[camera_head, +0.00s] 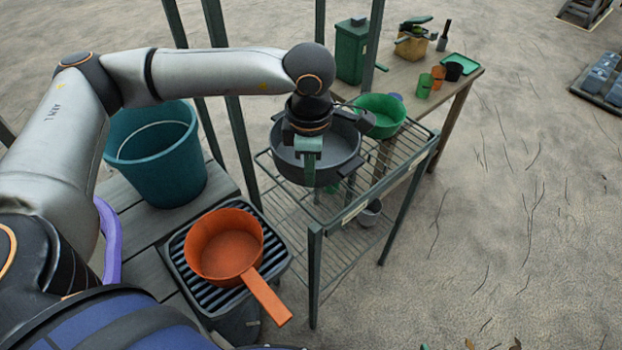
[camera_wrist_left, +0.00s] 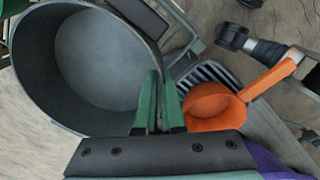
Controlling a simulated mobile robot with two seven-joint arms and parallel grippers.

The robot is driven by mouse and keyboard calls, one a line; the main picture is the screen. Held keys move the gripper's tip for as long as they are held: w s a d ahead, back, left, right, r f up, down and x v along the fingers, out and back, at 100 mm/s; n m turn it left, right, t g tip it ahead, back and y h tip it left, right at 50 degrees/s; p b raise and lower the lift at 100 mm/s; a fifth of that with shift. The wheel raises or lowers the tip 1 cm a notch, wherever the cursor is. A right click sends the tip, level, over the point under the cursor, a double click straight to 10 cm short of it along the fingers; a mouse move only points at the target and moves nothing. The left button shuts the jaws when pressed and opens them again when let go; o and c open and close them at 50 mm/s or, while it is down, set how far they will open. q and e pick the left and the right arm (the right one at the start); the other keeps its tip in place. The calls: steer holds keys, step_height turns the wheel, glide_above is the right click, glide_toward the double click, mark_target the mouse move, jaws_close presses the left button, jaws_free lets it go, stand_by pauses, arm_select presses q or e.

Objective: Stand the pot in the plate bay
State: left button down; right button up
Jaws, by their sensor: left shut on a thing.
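The dark grey round pot (camera_head: 342,150) is upright over the top wire shelf of a metal rack (camera_head: 375,190). I cannot tell whether its base touches the wires. My left gripper (camera_head: 309,168) is over the pot's near side, its green fingers shut on the pot's wall. In the left wrist view the pot (camera_wrist_left: 95,60) is empty inside, and the fingers (camera_wrist_left: 160,115) meet its rim. Part of the pot is hidden under my wrist. I cannot make out which part of the rack is the plate bay. My right gripper is not in view.
A green bowl (camera_head: 382,112) is close right of the pot. Rack posts (camera_head: 235,110) rise at the left. A small grey pot (camera_head: 369,212) is lower down.

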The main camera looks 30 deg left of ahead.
arm_select(q)
steer(key=shift+w+f, duration=0.2)
steer(key=shift+f, duration=0.75)
steer(key=shift+w+f, duration=0.15)
steer(key=shift+f, duration=0.8)
steer(key=shift+f, duration=0.2)
steer(key=c, duration=1)
jaws_free()
steer(key=shift+a, duration=0.1)
steer(key=shift+r, duration=0.4)
steer(key=r, duration=1.1)
steer(key=shift+s+d+r, duration=0.15)
steer(key=shift+s+d, duration=0.1)
steer(key=shift+s, duration=0.1)
steer(key=shift+r, duration=0.15)
steer(key=shift+p, duration=0.3)
